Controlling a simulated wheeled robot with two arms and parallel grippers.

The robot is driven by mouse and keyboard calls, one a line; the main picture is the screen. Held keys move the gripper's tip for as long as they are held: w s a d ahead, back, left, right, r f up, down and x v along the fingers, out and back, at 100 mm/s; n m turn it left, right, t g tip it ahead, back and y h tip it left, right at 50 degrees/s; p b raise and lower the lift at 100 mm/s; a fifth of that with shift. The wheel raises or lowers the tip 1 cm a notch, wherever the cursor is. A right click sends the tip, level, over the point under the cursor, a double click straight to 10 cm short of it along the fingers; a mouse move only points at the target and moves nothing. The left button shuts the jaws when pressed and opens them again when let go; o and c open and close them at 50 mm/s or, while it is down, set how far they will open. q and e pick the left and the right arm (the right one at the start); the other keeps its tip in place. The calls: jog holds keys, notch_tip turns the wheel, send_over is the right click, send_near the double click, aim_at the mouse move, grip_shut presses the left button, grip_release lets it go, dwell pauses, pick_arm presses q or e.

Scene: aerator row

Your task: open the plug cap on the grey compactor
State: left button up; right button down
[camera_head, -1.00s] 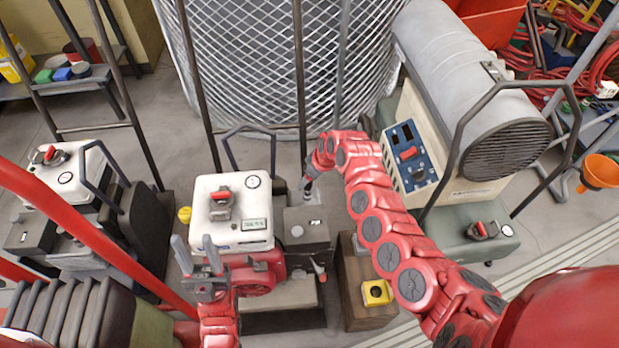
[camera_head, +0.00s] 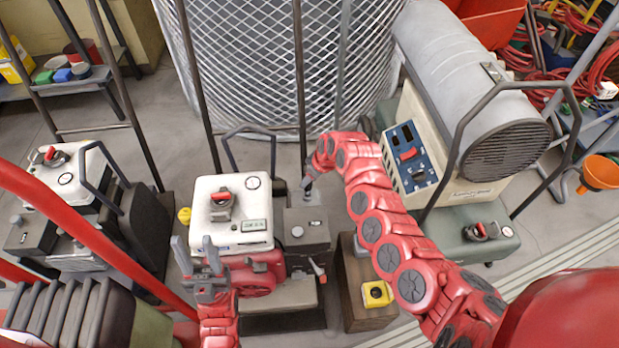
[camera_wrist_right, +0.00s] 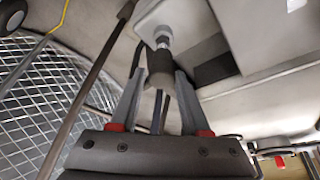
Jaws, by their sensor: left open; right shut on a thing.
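The middle machine has a white tank (camera_head: 228,236) with a red-topped cap, a red engine part and a grey box (camera_head: 308,232); I cannot tell for certain that it is the grey compactor. My right gripper (camera_head: 307,190) reaches down at the back of the grey box. In the right wrist view my right gripper (camera_wrist_right: 164,78) is shut on a dark plug cap (camera_wrist_right: 161,63). A metal plug stem (camera_wrist_right: 163,40) shows just above the cap, against a pale housing. Whether cap and stem still touch is unclear. My left gripper (camera_head: 197,262) is open and empty, in front of the tank.
A wire-mesh cylinder (camera_head: 270,60) stands behind. A grey drum heater (camera_head: 455,80) stands to the right. A wooden block (camera_head: 362,312) carries a yellow button box (camera_head: 377,293). Another white-topped machine (camera_head: 72,170) is at the left. Thin upright bars rise behind the middle machine.

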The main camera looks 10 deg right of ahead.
dwell(0.8)
jog(key=g+b, duration=0.1)
jog(key=b, duration=0.2)
jog(key=g+b, duration=0.1)
jog(key=b, duration=0.3)
jog(key=shift+w+d, duration=0.1)
jog(key=shift+w, duration=0.15)
jog(key=shift+r, duration=0.3)
jog(key=shift+w+d+r, duration=0.1)
jog(key=shift+w+d, duration=0.05)
dwell(0.5)
